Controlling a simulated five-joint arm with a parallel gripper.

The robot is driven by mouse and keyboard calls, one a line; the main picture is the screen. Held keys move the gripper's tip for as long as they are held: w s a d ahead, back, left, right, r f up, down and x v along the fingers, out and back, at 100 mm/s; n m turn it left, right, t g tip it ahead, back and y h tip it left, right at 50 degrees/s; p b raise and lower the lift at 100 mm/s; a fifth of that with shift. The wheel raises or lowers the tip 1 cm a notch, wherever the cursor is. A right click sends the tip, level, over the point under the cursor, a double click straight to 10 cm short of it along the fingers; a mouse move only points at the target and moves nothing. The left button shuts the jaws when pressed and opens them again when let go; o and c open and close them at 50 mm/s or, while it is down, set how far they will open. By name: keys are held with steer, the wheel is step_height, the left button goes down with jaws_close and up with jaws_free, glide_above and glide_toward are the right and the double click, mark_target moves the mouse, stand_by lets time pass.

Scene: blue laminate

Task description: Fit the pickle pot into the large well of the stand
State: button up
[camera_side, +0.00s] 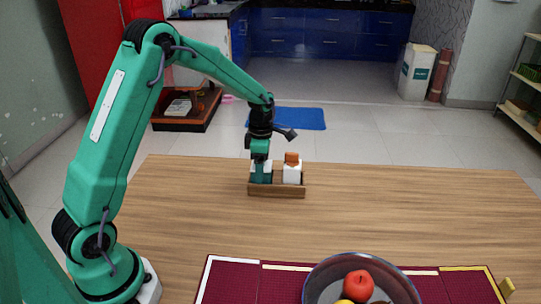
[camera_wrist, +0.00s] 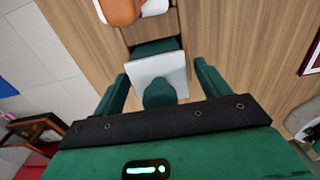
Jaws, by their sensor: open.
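The wooden stand (camera_side: 277,193) sits on the table. A white-topped pot with a dark green knob, which I take to be the pickle pot (camera_wrist: 172,68), is at the stand's left part in the side view, upright as far as I can see. My gripper (camera_side: 261,178) is lowered over it. In the wrist view my gripper (camera_wrist: 161,72) is open, with one finger on each side of the pot and gaps visible beside its white top. A dark green face (camera_wrist: 154,47) shows beyond the top. The pot's base is hidden, so I cannot tell how deep it sits.
A white pot with an orange top (camera_side: 292,171) stands in the stand's right part, close to my gripper. A bowl of fruit (camera_side: 318,275) is on a dark red mat (camera_side: 234,284) at the table's front. The wooden table (camera_side: 400,210) is clear right of the stand.

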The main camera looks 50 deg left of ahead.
step_height(320, 180, up, 11)
steer(key=shift+w+a+f, duration=0.1)
stand_by(0.4)
stand_by(0.5)
steer(key=shift+s+d+r+m, duration=0.2)
steer(key=shift+s+r+m, duration=0.15)
steer(key=shift+r, duration=0.2)
steer(key=s+d+r+m+t, duration=0.2)
steer(key=s+d+r+m, duration=0.15)
steer(key=s+m, duration=0.25)
steer(key=s+d+r+m+t, duration=0.1)
steer(key=s+d+r+m, duration=0.1)
steer(key=s+r+m, duration=0.4)
steer(key=s+d+f+m+t, duration=0.2)
steer(key=s+d+m, duration=0.2)
steer(key=s+m, duration=0.8)
steer(key=shift+f+m+t, duration=0.15)
steer(key=shift+m+t, duration=0.25)
steer(key=shift+m, duration=0.75)
